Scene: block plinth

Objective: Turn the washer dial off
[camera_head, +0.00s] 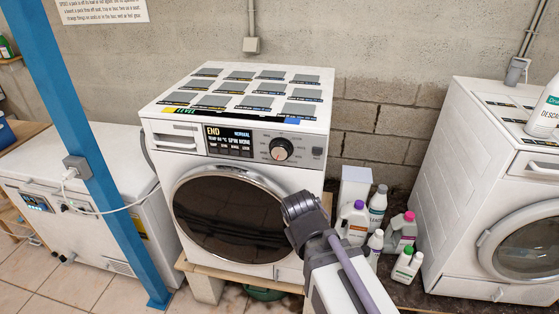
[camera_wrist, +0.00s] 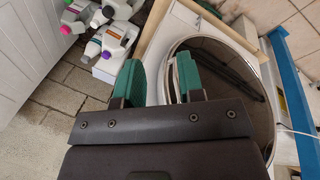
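The washer (camera_head: 170,190) stands in the middle of the head view, white with a dark round door (camera_head: 230,218). The dial's pointer is too small to read. My gripper (camera_wrist: 160,76) shows in the wrist view with two green-padded fingers apart and nothing between them. It is in front of the washer's door, which also shows in the wrist view (camera_wrist: 228,65). In the head view my arm's end is below the dial and hides the fingers.
Several detergent bottles (camera_head: 376,208) and a white box (camera_head: 354,183) stand right of the washer. Another white machine (camera_head: 450,170) is at the right, with a bottle on top. A blue post (camera_head: 75,110) and a white chest unit (camera_head: 90,215) are at the left. The washer sits on a wooden plinth (camera_head: 235,281).

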